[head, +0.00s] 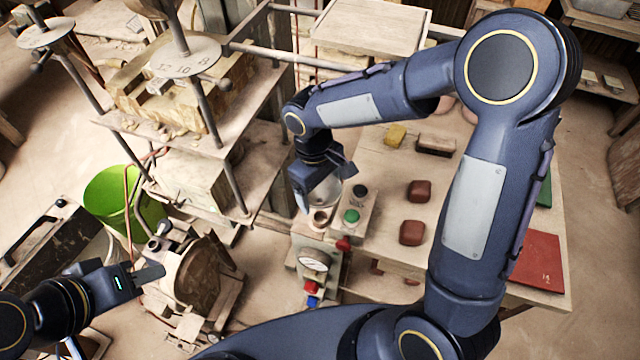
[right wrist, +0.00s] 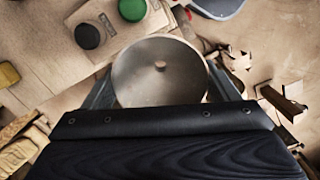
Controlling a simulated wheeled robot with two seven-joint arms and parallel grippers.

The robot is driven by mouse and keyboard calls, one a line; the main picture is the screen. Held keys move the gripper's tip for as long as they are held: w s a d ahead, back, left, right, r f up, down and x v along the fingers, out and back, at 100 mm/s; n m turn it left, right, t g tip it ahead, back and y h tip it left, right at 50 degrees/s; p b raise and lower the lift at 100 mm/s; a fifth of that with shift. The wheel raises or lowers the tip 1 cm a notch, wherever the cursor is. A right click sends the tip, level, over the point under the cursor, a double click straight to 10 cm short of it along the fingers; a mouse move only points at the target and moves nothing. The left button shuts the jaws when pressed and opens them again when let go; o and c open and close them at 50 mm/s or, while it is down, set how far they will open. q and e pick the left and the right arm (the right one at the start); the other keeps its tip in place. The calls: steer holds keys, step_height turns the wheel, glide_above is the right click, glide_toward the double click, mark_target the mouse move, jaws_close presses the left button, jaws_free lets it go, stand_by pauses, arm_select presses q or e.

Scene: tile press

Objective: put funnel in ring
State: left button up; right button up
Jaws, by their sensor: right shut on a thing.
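The funnel (right wrist: 150,80) is a round grey metal cone with a small hole near its middle, between the fingers of my right gripper in the right wrist view. In the head view my right gripper (head: 326,193) is shut on the funnel (head: 336,192), which is partly hidden by the gripper. A small round brownish opening (head: 320,217), possibly the ring, sits on top of the gauge box just below the gripper. I cannot tell whether the funnel touches it. My left gripper (head: 150,275) is at lower left, away from both; its opening is unclear.
A green button (head: 351,216) and a black button (head: 360,191) are on a box right beside my right gripper. Red-brown blocks (head: 412,232) lie on the table (head: 385,210). A green bucket (head: 112,200) and a press frame stand at left.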

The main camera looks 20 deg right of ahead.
mark_target(320, 199)
steer(key=shift+f+b, duration=2.4)
steer(key=shift+f, duration=0.9)
steer(key=o, duration=0.9)
steer(key=r, duration=0.7)
steer(key=shift+w+a+r, duration=0.35)
steer(key=shift+r, duration=0.05)
